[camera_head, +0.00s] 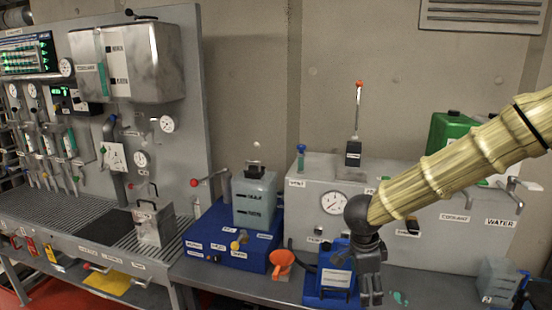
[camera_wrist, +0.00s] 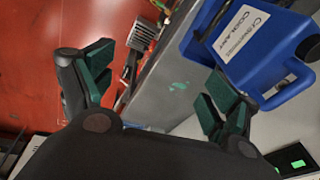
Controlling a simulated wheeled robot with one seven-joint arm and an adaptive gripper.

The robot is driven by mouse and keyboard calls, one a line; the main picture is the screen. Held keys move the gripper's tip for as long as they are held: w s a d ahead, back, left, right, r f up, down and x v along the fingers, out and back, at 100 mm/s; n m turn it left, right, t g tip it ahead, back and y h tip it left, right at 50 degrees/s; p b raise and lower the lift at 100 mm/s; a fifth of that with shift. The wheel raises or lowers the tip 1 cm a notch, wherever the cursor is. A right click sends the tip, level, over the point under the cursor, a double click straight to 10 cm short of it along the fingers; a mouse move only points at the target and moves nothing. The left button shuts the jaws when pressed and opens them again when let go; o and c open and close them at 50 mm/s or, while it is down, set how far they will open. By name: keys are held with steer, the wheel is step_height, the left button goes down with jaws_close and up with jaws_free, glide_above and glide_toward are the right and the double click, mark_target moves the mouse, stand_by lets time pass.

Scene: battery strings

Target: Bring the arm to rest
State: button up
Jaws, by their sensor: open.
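My gripper (camera_head: 371,285) hangs downward at the right of the bench in the head view, at the end of my tan, ribbed arm. In the wrist view my gripper (camera_wrist: 155,90) shows two dark fingers with green pads spread wide apart, with nothing between them. A blue container (camera_head: 328,287) labelled as coolant stands just left of the gripper in the head view. In the wrist view the blue container (camera_wrist: 250,45) lies beyond the right finger. I cannot tell whether the finger touches it.
An orange funnel (camera_head: 282,262) and a blue unit (camera_head: 232,235) with a grey tank (camera_head: 254,198) stand left of the gripper. A grey cabinet (camera_head: 305,210) with a gauge stands behind. A green spill (camera_head: 399,298) marks the bench.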

steer(key=s+d+f+n+t+h+b, duration=0.1)
steer(key=s+f+n, duration=0.2)
steer(key=f, duration=0.6)
steer(key=s+d+f+n, duration=0.2)
steer(key=s+f+n, duration=0.15)
steer(key=f, duration=0.55)
steer(key=s+d+f+n+t+h+b, duration=0.1)
steer(key=s+f+n, duration=0.25)
steer(key=f, duration=0.55)
steer(key=s+a+f+n+g+y, duration=0.1)
steer(key=s+f, duration=0.3)
steer(key=s, duration=0.4)
steer(key=s+a+f+n+g+y+b, duration=0.1)
steer(key=s+f+n, duration=0.3)
steer(key=s, duration=0.4)
steer(key=s+a+f+n+g+y, duration=0.1)
steer(key=s+a+f+n+y, duration=0.1)
steer(key=s+f, duration=0.3)
steer(key=s+n, duration=0.1)
steer(key=s, duration=0.2)
steer(key=shift+s+f, duration=0.25)
steer(key=shift+f, duration=0.05)
